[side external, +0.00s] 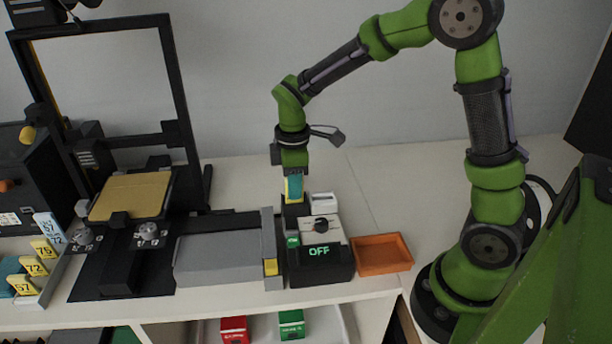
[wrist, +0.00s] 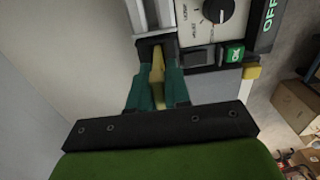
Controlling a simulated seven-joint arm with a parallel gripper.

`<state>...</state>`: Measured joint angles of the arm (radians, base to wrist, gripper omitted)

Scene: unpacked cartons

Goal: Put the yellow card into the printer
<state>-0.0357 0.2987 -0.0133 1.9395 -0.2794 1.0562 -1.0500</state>
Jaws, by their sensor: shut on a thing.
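The yellow card (wrist: 157,78) is between the teal fingers of my gripper (wrist: 157,88) in the wrist view. Its far end is at a black slot-like piece (wrist: 150,47) on the back of the control box; I cannot tell how deep it sits. In the side view my gripper (side external: 294,188) points down just behind the control box (side external: 318,264), whose green display reads OFF. The card is mostly hidden by the fingers there. A 3D printer (side external: 178,80) with a black frame and a tan bed (side external: 131,196) stands at the left.
An orange tray (side external: 382,254) lies right of the control box and looks empty. A grey block (side external: 222,258) stands to its left. Yellow numbered tags (side external: 38,266) are at the far left. Red and green boxes (side external: 291,325) sit below.

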